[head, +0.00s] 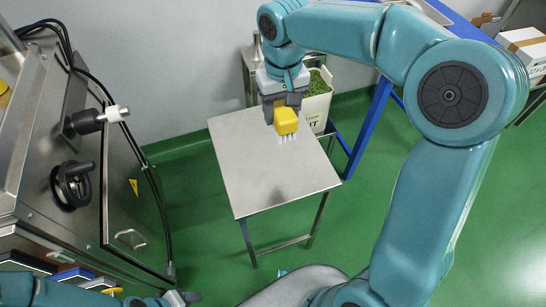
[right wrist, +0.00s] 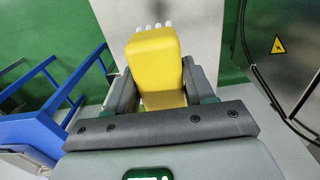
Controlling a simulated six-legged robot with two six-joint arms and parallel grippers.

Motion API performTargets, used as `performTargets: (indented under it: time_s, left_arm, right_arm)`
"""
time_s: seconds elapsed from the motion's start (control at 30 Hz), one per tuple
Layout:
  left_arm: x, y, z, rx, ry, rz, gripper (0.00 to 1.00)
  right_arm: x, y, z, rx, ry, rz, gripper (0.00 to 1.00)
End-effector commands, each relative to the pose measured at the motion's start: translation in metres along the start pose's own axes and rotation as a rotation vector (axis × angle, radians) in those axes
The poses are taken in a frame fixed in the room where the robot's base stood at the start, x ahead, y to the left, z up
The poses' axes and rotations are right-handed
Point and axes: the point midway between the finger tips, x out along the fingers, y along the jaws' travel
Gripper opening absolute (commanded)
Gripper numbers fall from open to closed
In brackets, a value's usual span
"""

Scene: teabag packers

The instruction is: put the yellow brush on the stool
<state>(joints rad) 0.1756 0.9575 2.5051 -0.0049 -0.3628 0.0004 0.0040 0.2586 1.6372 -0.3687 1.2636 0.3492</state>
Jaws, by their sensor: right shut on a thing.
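The yellow brush (head: 286,121) has a block-shaped yellow body with white bristles pointing down. My right gripper (head: 283,105) is shut on it and holds it over the far part of the stool. In the right wrist view the brush (right wrist: 155,60) sits between the two fingers of my right gripper (right wrist: 160,95). The stool (head: 270,175) has a square light-grey metal top on thin metal legs. Its top is bare. Whether the bristles touch the top I cannot tell. At the bottom left of the head view my left arm shows, but its gripper cannot be made out clearly.
A steel machine (head: 60,150) with a handwheel and cables stands at the left. A white bin with green contents (head: 318,95) stands behind the stool. A blue frame (head: 370,125) is to the right, and a cardboard-topped white box (head: 525,45) at the far right. Green floor is open around the stool.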

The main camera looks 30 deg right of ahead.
Motion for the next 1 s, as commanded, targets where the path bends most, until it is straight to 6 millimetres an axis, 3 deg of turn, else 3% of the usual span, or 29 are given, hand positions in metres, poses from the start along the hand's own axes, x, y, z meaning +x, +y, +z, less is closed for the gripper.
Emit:
performTargets:
  time_s: [0.43,0.9,1.0]
  left_arm:
    - [0.017,-0.006,-0.001,0.0,0.001,0.0,0.56]
    - [0.024,-0.009,-0.001,0.0,0.001,0.0,0.56]
    - [0.024,-0.009,-0.001,0.0,0.001,0.0,0.56]
  right_arm:
    - [0.124,0.002,0.001,-0.002,-0.007,0.002,0.25]
    - [0.187,0.003,-0.002,-0.001,-0.004,0.002,0.25]
    - [0.191,0.003,-0.002,-0.001,-0.001,0.001,0.25]
